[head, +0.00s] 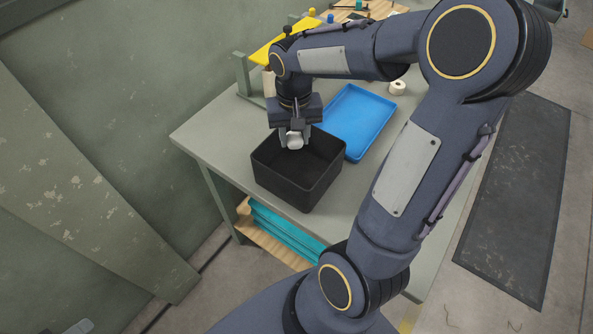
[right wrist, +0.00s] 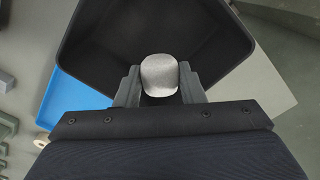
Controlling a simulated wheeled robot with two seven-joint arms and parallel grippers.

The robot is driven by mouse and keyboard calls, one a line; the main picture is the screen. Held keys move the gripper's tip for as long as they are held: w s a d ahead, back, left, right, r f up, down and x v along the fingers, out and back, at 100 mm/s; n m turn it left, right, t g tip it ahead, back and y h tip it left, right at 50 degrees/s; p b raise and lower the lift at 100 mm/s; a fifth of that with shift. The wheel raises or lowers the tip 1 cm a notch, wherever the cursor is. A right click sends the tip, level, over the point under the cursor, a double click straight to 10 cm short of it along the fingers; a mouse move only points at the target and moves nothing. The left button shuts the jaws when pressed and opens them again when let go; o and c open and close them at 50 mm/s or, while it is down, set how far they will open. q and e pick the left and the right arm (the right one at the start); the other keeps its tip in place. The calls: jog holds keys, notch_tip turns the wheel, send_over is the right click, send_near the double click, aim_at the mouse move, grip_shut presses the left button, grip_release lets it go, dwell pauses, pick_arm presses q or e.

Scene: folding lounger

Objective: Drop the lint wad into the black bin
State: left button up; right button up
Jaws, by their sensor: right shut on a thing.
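The black bin (head: 310,183) stands on the grey-green table near its front left corner, open side up. My right gripper (head: 294,139) points down over the bin, at about its back rim in the head view. It is shut on the light grey lint wad (head: 295,142). In the right wrist view the lint wad (right wrist: 160,75) sits between the two fingers, with the dark inside of the bin (right wrist: 110,40) beyond it. The bin looks empty where I can see in. My left gripper is not in view.
A blue tray (head: 357,121) lies right behind the bin on the table (head: 220,130). A white roll (head: 397,87) stands beyond the tray. A yellow piece (head: 284,42) on a green stand is at the back left. Teal items (head: 283,231) lie on a shelf below.

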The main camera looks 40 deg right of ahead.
jog(key=shift+f, duration=0.35)
jog(key=o, duration=1)
jog(key=shift+o, duration=0.2)
jog(key=shift+r, duration=0.15)
notch_tip(320, 180, up, 8)
jog(key=shift+f, duration=0.2)
jog(key=shift+s, duration=0.1)
